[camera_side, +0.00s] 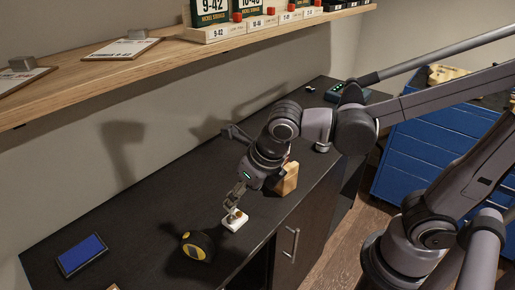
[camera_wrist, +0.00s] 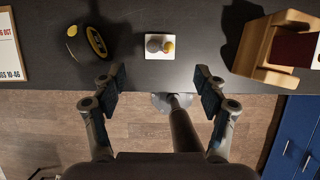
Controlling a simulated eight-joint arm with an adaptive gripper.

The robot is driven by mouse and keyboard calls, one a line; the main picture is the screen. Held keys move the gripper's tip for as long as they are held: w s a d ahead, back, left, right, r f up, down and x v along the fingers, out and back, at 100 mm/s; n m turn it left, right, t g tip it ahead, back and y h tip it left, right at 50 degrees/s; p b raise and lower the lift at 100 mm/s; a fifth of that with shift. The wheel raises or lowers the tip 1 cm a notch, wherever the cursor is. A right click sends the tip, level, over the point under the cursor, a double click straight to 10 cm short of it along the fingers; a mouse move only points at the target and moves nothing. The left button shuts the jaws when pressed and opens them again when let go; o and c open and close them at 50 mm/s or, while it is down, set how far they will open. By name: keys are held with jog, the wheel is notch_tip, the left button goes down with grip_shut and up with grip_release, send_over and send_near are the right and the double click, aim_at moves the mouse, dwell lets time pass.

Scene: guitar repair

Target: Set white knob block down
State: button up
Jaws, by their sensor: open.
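The white knob block (camera_side: 233,221) rests flat on the black counter top (camera_side: 135,218), near its front edge. In the wrist view the white knob block (camera_wrist: 150,47) shows a grey knob and a gold knob side by side on its top. My gripper (camera_side: 236,197) is just over the block in the side view and hides part of its knobs. In the wrist view my gripper (camera_wrist: 159,84) is open, its two fingers wide apart with nothing between them. The block lies beyond the fingertips there, apart from both.
A black and yellow tape measure (camera_side: 198,246) stands left of the block. A wooden holder (camera_side: 288,180) stands to the right. A blue-faced pad (camera_side: 81,254) lies farther left. A wooden shelf (camera_side: 150,66) runs above the counter. Bare counter surrounds the block.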

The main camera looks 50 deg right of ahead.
jog(key=s+d+r+m+t, duration=0.1)
jog(key=d+m, duration=0.5)
jog(key=m, duration=1.2)
jog(key=s+d+m+t, duration=0.1)
jog(key=d+m, duration=0.5)
jog(key=m, duration=1.2)
jog(key=shift+s+r+t, duration=0.3)
jog(key=shift+r, duration=0.1)
